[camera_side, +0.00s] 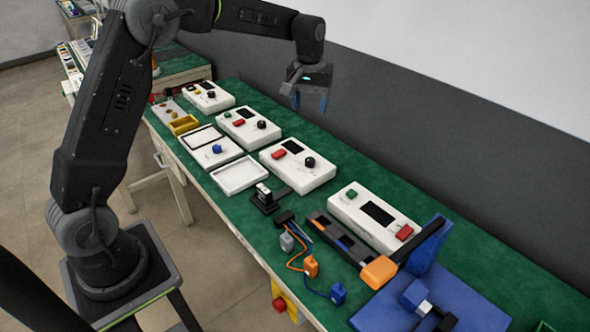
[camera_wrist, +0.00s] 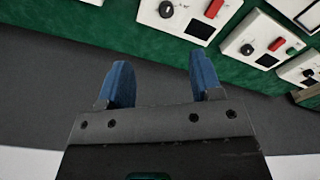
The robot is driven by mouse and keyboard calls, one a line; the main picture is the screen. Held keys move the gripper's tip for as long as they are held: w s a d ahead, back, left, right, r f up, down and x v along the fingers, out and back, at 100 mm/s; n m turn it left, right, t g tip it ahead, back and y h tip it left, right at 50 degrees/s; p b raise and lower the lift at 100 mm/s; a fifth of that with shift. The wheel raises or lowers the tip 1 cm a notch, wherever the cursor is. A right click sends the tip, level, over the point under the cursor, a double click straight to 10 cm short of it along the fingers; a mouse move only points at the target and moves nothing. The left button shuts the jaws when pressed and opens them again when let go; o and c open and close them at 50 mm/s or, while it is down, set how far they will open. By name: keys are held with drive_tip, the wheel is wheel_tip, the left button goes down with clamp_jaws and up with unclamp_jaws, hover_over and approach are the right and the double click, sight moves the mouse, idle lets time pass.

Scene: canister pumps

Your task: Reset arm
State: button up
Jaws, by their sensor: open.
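My gripper (camera_side: 311,97) hangs high over the far edge of the green table in the side view, beyond the row of white control boxes. In the wrist view its two blue fingers (camera_wrist: 160,82) stand apart with nothing between them. The gripper is open and touches nothing. My arm reaches from its stand at the left over the table's far end.
White control boxes (camera_side: 297,165) with knobs and buttons line the green table (camera_side: 410,188). A blue fixture (camera_side: 385,312), orange block (camera_side: 379,272), connectors with cables (camera_side: 311,266) and a black stand (camera_side: 265,203) are nearer. A grey wall (camera_side: 450,140) rises behind.

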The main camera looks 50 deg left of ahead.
drive_tip(key=s+d+r+m+t, duration=0.1)
drive_tip(key=s+d+r+m, duration=0.15)
drive_tip(key=s+r, duration=0.4)
drive_tip(key=s+d+r+m+t, duration=0.1)
drive_tip(key=s+d+r, duration=0.25)
drive_tip(key=s, duration=0.55)
drive_tip(key=s+d+f+m+t, duration=0.1)
drive_tip(key=s, duration=0.7)
drive_tip(key=s+d+f+m+t, duration=0.1)
drive_tip(key=s+d+f+m, duration=0.1)
drive_tip(key=s, duration=0.6)
drive_tip(key=shift+d+f+t, duration=0.2)
drive_tip(key=shift+t, duration=0.2)
